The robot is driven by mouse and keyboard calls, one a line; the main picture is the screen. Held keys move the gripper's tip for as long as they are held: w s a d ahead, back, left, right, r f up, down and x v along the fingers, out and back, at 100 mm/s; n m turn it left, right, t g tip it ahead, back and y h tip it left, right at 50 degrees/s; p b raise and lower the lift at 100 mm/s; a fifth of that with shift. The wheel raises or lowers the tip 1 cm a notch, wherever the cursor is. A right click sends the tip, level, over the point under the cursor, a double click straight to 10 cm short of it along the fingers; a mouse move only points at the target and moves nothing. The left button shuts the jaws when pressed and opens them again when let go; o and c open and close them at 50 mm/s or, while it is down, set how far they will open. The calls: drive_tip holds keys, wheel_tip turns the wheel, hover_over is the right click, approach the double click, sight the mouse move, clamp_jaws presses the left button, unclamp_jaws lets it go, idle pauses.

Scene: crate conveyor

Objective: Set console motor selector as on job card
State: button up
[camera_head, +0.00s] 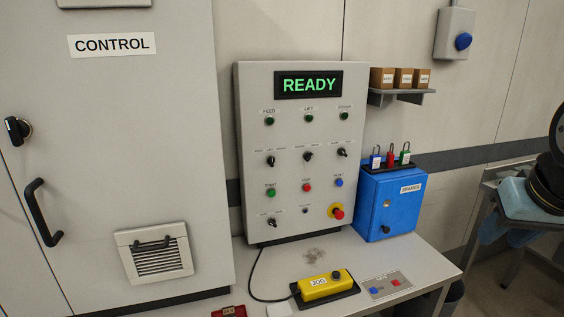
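The grey console (255,130) stands upright at the back of the bench, with a green READY display (308,85) at its top. A row of three black selector knobs crosses its middle: left knob (271,160), middle knob (308,156) and right knob (342,152). A further black selector (271,222) sits at lower left. Their labels and exact pointer positions are too small to read, so I cannot tell which is the motor selector. No job card is recognisable. My gripper is not in view.
A yellow JOG pendant (321,286) with a cable lies on the bench (420,265). A blue box (392,210) with padlocks stands right of the console, below a shelf (402,94) of small boxes. The console has a red emergency button (338,213). A CONTROL cabinet (110,110) fills the left.

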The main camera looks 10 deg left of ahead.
drive_tip(key=w+a+n+t+y, duration=0.25)
drive_tip(key=w+a, duration=0.55)
drive_tip(key=w, duration=0.4)
drive_tip(key=n+t+y, duration=0.4)
drive_tip(key=t+y, duration=0.3)
approach(273, 159)
drive_tip(key=x, duration=0.8)
drive_tip(key=shift+w+a, duration=0.2)
drive_tip(key=shift+c, duration=0.5)
drive_tip(key=c, duration=0.6)
drive_tip(key=shift+d, duration=0.1)
